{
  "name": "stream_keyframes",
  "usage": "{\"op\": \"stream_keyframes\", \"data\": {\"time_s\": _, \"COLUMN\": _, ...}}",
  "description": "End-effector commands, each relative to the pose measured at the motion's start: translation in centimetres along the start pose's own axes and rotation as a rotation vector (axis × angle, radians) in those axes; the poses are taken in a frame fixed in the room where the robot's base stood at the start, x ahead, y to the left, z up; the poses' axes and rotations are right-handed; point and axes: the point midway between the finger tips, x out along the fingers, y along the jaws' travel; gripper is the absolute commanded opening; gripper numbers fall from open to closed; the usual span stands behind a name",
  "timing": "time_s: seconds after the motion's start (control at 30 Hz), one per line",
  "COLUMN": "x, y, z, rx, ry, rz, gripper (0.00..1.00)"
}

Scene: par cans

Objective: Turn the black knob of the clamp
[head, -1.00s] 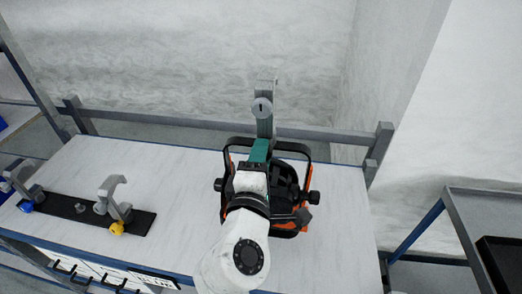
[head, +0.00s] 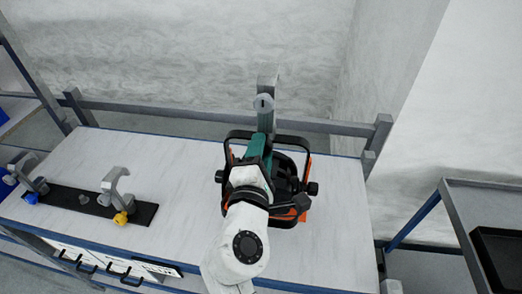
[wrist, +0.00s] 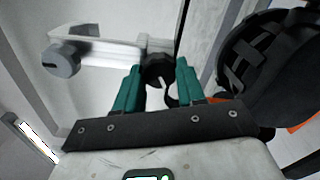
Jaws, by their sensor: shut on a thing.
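The grey clamp (head: 267,88) stands upright at the back of the black and orange par can (head: 301,203). A round grey knob (head: 263,103) sits on the clamp; it also shows at the left in the wrist view (wrist: 62,60). The clamp's black knob (wrist: 158,71) is between the teal fingers of my gripper (wrist: 157,80), which are shut on it. In the head view my gripper (head: 258,147) is just below the clamp and hides the black knob.
The par can stands on a white table (head: 180,180), close beside my gripper. Two more grey clamps, with blue (head: 32,198) and yellow (head: 121,218) knobs, sit on a black strip at the left. A rail (head: 190,115) runs behind the table.

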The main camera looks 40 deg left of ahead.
Motion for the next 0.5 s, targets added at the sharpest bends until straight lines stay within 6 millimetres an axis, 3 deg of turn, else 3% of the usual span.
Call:
{"op": "stream_keyframes", "data": {"time_s": 0.3, "x": 0.01, "y": 0.03, "z": 0.01, "rx": 0.001, "ry": 0.000, "rz": 0.000, "gripper": 0.65}}
{"op": "stream_keyframes", "data": {"time_s": 0.5, "x": 0.00, "y": 0.03, "z": 0.00, "rx": 0.001, "ry": 0.000, "rz": 0.000, "gripper": 0.65}}
